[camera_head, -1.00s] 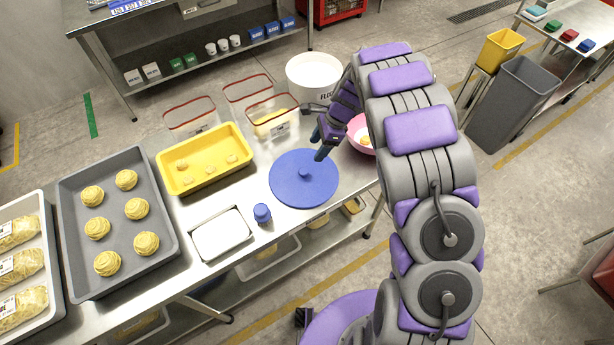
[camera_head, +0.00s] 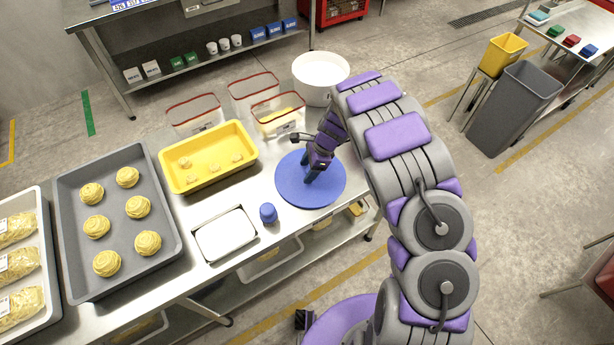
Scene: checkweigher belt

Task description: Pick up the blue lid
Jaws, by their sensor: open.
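The blue lid (camera_head: 294,187) is a flat round disc lying on the steel table, right of the small blue-capped item. My gripper (camera_head: 308,178) is over the lid, pointing down, with its dark fingers at the lid's middle. The lid's centre knob is hidden behind the fingers. The jaws are open, and I cannot tell whether they touch the lid or knob.
A yellow tray (camera_head: 167,165), clear red-rimmed tubs (camera_head: 255,88) and a white bucket (camera_head: 320,72) stand behind the lid. A small blue-capped item (camera_head: 268,213) and a white-topped metal tray (camera_head: 203,247) are to its left. A grey tray (camera_head: 70,225) holds several pastries.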

